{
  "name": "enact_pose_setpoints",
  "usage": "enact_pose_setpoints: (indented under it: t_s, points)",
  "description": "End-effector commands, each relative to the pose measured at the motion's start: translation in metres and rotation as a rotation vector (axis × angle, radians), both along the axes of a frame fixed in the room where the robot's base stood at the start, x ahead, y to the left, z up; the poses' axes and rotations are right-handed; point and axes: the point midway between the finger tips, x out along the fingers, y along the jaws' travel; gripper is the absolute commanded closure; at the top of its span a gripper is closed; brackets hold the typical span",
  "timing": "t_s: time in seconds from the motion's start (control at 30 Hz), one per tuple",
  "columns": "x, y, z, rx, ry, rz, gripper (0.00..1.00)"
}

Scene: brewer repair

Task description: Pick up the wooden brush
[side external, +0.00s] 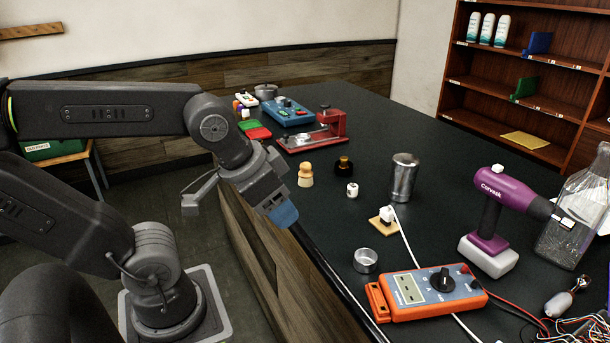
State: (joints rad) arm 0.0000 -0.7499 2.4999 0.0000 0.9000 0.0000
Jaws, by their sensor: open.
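A small tan wooden piece (305,175) stands upright on the dark worktop near its left edge. It has a rounded top and a wider lower part, and looks like the wooden brush, though its bristles cannot be made out. My gripper (284,215) has blue fingertips pointing down and to the right. In the picture it is just left of and below the wooden piece, by the worktop's edge, apart from it. Its jaws are open, with nothing seen between them.
A dark bottle (343,165), a small white block (352,190) and a metal cup (404,177) stand to the right of the wooden piece. A red stand (325,130) is behind it. An orange meter (435,291) and a purple drill (497,207) are at front right.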

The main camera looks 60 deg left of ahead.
Motion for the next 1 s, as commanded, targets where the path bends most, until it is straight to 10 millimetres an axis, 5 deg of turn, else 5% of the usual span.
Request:
enact_pose_setpoints:
  t_s: [0.17,0.4,0.67,0.83,1.0]
  points:
    - [0.000,0.000,0.000,0.000,0.000,0.000,0.47]
    - [0.000,0.000,0.000,0.000,0.000,0.000,0.25]
    - [0.003,0.002,0.001,0.012,0.002,-0.010,0.25]
    - [0.031,0.022,0.009,0.148,0.030,-0.148,0.25]
    - [0.084,0.070,0.016,0.391,0.115,-0.428,0.25]
